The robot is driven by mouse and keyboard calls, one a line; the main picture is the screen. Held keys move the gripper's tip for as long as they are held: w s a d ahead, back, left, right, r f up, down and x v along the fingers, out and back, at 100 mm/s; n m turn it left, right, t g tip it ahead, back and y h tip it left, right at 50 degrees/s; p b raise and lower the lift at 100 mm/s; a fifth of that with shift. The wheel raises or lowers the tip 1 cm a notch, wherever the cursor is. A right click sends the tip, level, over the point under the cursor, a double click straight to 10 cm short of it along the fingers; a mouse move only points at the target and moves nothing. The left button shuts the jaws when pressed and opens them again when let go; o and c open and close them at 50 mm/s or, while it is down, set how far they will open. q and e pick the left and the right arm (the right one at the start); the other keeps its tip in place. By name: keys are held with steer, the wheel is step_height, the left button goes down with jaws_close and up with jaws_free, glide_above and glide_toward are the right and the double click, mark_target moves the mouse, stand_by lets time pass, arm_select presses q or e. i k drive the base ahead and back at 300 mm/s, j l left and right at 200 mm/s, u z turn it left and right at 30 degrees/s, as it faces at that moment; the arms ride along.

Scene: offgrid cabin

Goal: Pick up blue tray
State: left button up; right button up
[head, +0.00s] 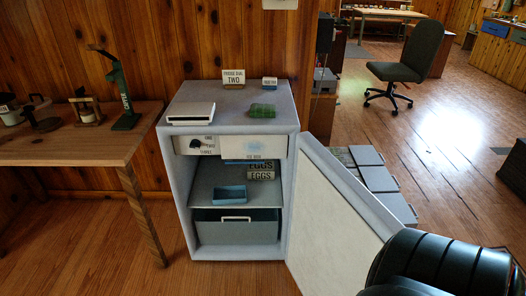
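A small fridge (179,221) stands with its door (338,213) swung open to the right. A blue open-topped tray (230,196) sits on the fridge's middle shelf, left of the egg cartons. Another flat blue piece (247,161) shows under the ice box label, partly hidden. Neither gripper is in view. A black rounded part at the lower right looks like my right arm.
Egg cartons (261,172) are on the shelf, and a grey bin (237,228) is below. A white box (191,113) and a green item (262,110) lie on top. A wooden table (80,145) stands left; floor in front is clear.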

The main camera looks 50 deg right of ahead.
mark_target(229, 194)
steer(key=i+z, duration=0.15)
steer(key=z, duration=0.25)
steer(key=i+j+z, duration=0.1)
steer(key=z, duration=0.3)
steer(key=i+j+z, duration=0.15)
steer(key=z, duration=0.25)
steer(key=i+j+z, duration=0.1)
steer(key=z, duration=0.3)
steer(key=i+j+z, duration=0.25)
steer(key=z, duration=0.2)
steer(key=i+j+z, duration=0.15)
steer(key=j+z, duration=0.35)
